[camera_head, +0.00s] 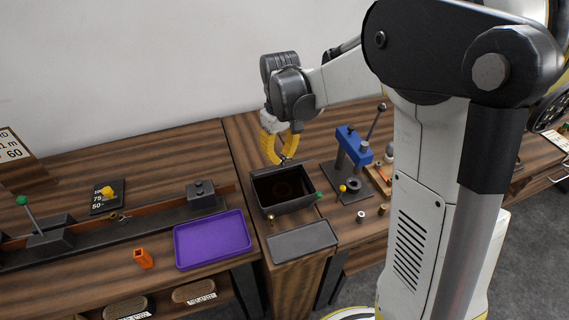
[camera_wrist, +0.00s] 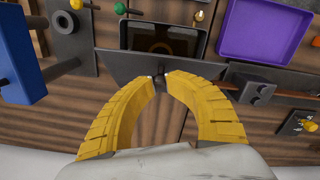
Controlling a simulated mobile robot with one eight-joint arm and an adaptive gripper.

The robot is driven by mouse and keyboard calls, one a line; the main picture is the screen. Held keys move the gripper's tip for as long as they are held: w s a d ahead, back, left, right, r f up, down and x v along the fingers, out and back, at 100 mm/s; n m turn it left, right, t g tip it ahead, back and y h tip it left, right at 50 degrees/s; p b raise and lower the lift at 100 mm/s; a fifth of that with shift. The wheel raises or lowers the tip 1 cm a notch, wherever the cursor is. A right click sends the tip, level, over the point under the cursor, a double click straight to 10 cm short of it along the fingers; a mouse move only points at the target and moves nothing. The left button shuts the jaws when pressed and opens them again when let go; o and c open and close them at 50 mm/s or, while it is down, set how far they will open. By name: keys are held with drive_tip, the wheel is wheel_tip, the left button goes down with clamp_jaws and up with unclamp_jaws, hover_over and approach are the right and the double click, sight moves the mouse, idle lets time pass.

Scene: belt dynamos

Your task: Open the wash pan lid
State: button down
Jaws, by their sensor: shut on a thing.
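The wash pan (camera_head: 290,208) is a dark, box-shaped pan on the wooden bench, with its inside and a faint ring on its floor showing. The wrist view also looks into the pan (camera_wrist: 160,40). Its lid (camera_wrist: 120,66) is a dark flat panel, raised and tilted at the pan's edge nearest my gripper in the wrist view. In the head view the lid is hard to make out. My gripper (camera_head: 284,160) has yellow fingers behind the pan's far side. In the wrist view its fingertips (camera_wrist: 159,78) close on a small dark knob on the lid.
A blue press (camera_head: 353,150) with a lever stands close right of the pan. A purple tray (camera_head: 212,242) lies to the left and a flat grey tray (camera_head: 303,241) in front. A green-tipped rod (camera_head: 318,195) sits at the pan's right side. An orange block (camera_head: 143,259) stands farther left.

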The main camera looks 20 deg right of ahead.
drive_tip(key=w+p, duration=0.1)
drive_tip(key=w, duration=1)
drive_tip(key=shift+r, duration=0.25)
idle(0.4)
drive_tip(key=c, duration=1.5)
unclamp_jaws()
drive_tip(key=shift+o, duration=1)
drive_tip(key=shift+w+f, duration=0.1)
drive_tip(key=shift+w, duration=0.1)
drive_tip(key=shift+s, duration=0.1)
wheel_tip(320, 180, up, 12)
